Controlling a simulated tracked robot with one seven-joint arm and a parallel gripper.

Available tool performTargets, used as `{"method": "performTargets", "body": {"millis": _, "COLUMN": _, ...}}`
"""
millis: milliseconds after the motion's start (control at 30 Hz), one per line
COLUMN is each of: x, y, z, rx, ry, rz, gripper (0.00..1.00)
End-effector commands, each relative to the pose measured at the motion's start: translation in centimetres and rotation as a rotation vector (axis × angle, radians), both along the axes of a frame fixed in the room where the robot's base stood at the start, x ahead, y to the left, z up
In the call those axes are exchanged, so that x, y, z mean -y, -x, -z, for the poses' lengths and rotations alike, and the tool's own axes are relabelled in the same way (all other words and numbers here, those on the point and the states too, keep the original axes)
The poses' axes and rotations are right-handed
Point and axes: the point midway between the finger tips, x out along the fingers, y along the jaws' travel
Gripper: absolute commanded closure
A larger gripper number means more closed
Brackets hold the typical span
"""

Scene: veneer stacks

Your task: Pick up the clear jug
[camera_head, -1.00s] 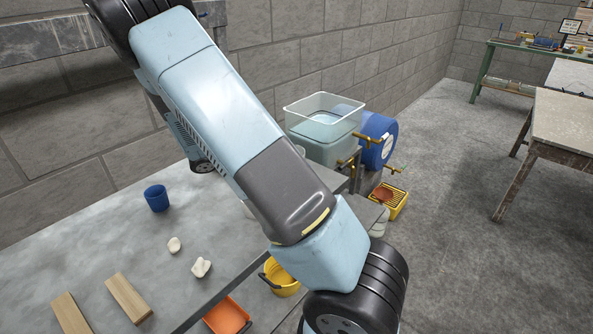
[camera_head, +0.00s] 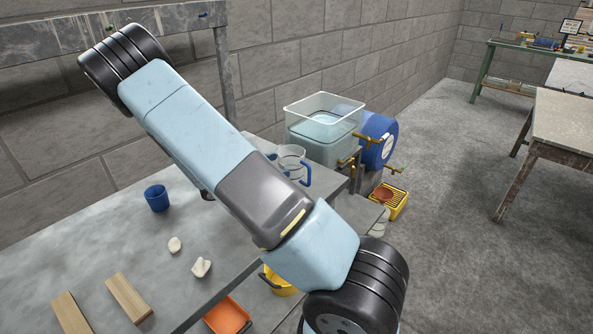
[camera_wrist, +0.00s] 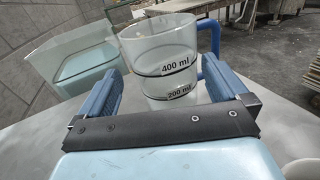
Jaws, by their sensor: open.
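The clear jug (camera_head: 292,161) stands upright on the grey table, near its far right end, partly hidden by my arm in the head view. It has a blue handle. In the wrist view the jug (camera_wrist: 162,62) is straight ahead, with 400 ml and 200 ml marks and its handle on the right. My gripper (camera_wrist: 162,88) is open, with one blue finger on each side of the jug's lower part in the picture. I cannot tell whether the fingers touch it.
A clear water tank (camera_head: 324,128) stands beyond the jug, with a blue drum (camera_head: 378,140) beside it. On the table (camera_head: 110,245) are a blue cup (camera_head: 157,198), two white lumps and two wooden blocks. Orange and yellow containers sit below the front edge.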

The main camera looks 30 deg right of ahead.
Motion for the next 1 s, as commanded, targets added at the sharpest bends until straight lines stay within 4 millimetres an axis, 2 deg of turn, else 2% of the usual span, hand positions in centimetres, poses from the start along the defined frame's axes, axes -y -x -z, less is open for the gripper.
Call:
{"method": "performTargets", "body": {"millis": 167, "x": 0.8, "y": 0.1, "z": 0.0, "rx": -0.001, "ry": 0.0, "rz": 0.001, "gripper": 0.0}}
{"method": "performTargets", "body": {"millis": 533, "x": 5.7, "y": 0.4, "z": 0.0, "rx": -0.001, "ry": 0.0, "rz": 0.002, "gripper": 0.0}}
{"method": "performTargets", "body": {"millis": 833, "x": 6.4, "y": 0.4, "z": 0.0, "rx": -0.001, "ry": -0.001, "rz": 0.0, "gripper": 0.0}}
{"method": "performTargets", "body": {"millis": 1000, "x": 6.4, "y": 0.4, "z": 0.0, "rx": -0.001, "ry": -0.001, "rz": 0.0, "gripper": 0.16}}
